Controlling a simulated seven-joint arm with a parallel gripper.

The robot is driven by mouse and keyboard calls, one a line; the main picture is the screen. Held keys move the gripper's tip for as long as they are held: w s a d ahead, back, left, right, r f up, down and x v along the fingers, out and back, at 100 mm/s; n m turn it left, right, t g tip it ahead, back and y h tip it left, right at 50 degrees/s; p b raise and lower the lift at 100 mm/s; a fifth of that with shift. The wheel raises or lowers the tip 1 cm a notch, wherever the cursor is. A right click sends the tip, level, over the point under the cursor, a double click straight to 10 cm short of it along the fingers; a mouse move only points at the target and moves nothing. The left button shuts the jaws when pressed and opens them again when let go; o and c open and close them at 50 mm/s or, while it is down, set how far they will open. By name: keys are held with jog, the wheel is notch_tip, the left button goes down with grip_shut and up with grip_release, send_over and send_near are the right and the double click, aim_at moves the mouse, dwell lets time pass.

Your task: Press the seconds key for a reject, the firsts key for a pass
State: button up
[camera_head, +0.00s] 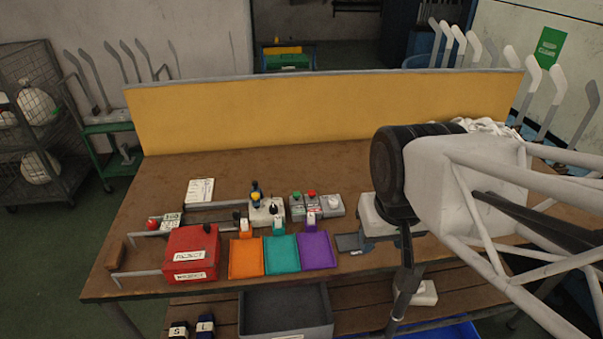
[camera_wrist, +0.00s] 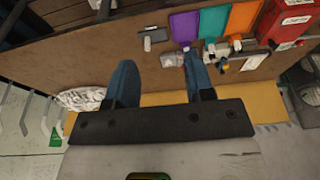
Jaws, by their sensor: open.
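A row of small grey key boxes stands on the brown bench in the head view, with a green key (camera_head: 296,196), a red key (camera_head: 311,193) and a pale key (camera_head: 333,201). Their labels are too small to read, so I cannot tell which is firsts or seconds. My gripper is open and empty in the wrist view (camera_wrist: 158,68), its two blue fingers spread above the bench. The pale end of the key row (camera_wrist: 170,60) shows between the fingers, beside the right one, which partly hides the row. In the head view my arm hides the bench's right side.
Orange (camera_head: 246,258), teal (camera_head: 281,255) and purple (camera_head: 316,251) trays sit at the front edge. A red labelled box (camera_head: 191,253) stands left, a joystick box (camera_head: 267,212) behind the trays. White cloth (camera_head: 485,126) lies back right, before a yellow panel (camera_head: 300,110).

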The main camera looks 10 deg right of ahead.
grip_shut()
dwell(1.7)
